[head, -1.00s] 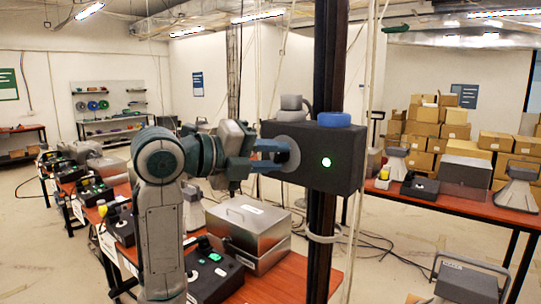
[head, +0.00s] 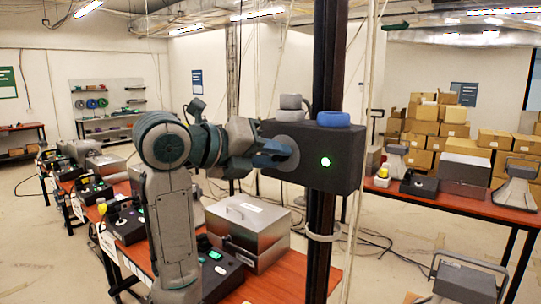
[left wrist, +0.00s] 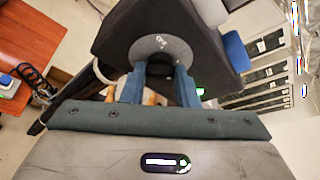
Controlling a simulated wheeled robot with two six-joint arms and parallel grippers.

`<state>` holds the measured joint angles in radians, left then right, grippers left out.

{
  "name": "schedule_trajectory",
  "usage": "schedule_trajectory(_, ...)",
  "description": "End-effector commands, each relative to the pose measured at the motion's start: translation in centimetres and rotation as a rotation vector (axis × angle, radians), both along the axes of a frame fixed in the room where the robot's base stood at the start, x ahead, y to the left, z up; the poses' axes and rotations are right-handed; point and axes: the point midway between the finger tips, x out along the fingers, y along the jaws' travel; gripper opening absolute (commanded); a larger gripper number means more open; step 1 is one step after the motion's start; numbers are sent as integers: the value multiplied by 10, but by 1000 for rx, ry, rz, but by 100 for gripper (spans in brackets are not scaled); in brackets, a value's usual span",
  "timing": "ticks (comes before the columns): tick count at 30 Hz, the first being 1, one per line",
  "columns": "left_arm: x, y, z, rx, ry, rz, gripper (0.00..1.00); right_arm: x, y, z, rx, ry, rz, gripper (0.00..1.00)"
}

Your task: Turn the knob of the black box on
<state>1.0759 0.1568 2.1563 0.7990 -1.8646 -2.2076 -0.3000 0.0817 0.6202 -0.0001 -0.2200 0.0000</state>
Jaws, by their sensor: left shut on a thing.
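The black box (head: 345,160) is mounted on a dark upright post at the center of the head view. A grey round dial plate (head: 291,141) is on its left face, and a lit green light is on its front face. My left gripper (head: 284,152) reaches it from the left, with its blue fingers at the dial plate. In the left wrist view, the two fingers (left wrist: 160,86) straddle the middle of the grey plate (left wrist: 160,46). They are shut on the knob, which is mostly hidden between them. My right gripper is out of view.
A blue round piece (head: 333,119) sits on top of the box. Below, a red-brown table (head: 287,286) holds a metal case (head: 247,225) and dark switch boxes. Cables hang near the post (head: 320,245). Another table with boxes is at the right.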

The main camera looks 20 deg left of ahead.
Motion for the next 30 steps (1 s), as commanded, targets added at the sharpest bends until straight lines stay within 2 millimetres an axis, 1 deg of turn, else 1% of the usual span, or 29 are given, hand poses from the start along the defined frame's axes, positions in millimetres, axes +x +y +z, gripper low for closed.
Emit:
schedule_trajectory(5,0,0,-1,2,3,-1,4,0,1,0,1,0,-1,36)
schedule_trajectory(6,0,0,-1,2,3,-1,31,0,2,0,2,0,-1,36)
schedule_trajectory(9,0,0,-1,1,2,-1,49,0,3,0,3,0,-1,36)
schedule_trajectory(20,-3,3,0,0,-1,1,49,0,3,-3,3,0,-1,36)
schedule_trajectory(23,-10,9,2,1,-3,2,49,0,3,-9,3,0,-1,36)
schedule_trajectory(30,-44,34,12,3,-5,5,49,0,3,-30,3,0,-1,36)
